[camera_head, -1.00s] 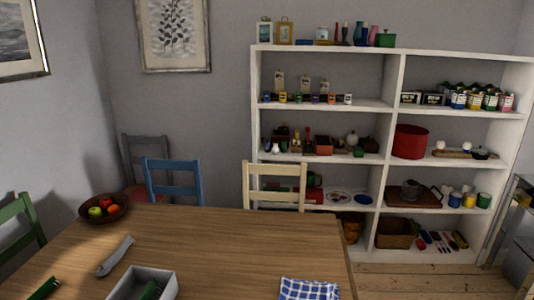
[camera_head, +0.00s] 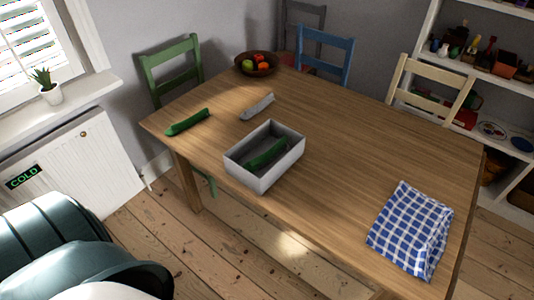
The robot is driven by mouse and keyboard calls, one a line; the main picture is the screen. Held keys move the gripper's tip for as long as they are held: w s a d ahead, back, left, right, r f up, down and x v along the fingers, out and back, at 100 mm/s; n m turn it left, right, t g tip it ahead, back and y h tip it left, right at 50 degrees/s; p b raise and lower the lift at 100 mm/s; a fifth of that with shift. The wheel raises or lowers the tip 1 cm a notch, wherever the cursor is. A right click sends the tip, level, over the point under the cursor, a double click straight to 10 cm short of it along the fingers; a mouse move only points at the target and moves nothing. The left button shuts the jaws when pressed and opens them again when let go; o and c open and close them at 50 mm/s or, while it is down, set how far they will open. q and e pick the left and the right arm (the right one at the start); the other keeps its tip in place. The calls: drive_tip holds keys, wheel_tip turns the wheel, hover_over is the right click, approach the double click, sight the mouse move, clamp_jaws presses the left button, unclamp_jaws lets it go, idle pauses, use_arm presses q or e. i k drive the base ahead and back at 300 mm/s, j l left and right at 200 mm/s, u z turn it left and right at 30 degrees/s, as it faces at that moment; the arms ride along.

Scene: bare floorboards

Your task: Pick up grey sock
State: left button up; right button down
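A grey sock (camera_head: 257,106) lies flat on the wooden table (camera_head: 345,134), behind the grey box and towards the table's far left side. A green sock-like item (camera_head: 188,122) lies near the table's left edge. An open light grey box (camera_head: 285,173) stands near the front edge with another green item (camera_head: 265,153) inside it. Neither of my grippers shows in the head view.
A fruit bowl (camera_head: 257,64) stands at the far corner. A blue and white checked cloth (camera_head: 411,229) lies at the front right. Green (camera_head: 172,72), blue (camera_head: 325,54) and cream (camera_head: 432,88) chairs surround the table.

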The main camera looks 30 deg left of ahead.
sight(249, 113)
drive_tip(key=j+z, duration=0.15)
drive_tip(key=j, duration=0.45)
drive_tip(key=j+z, duration=0.15)
drive_tip(key=j, duration=0.45)
drive_tip(key=k+j+z, duration=0.15)
drive_tip(key=j, duration=0.45)
drive_tip(key=k+j+z, duration=0.15)
drive_tip(key=j, duration=0.4)
drive_tip(key=i, duration=0.05)
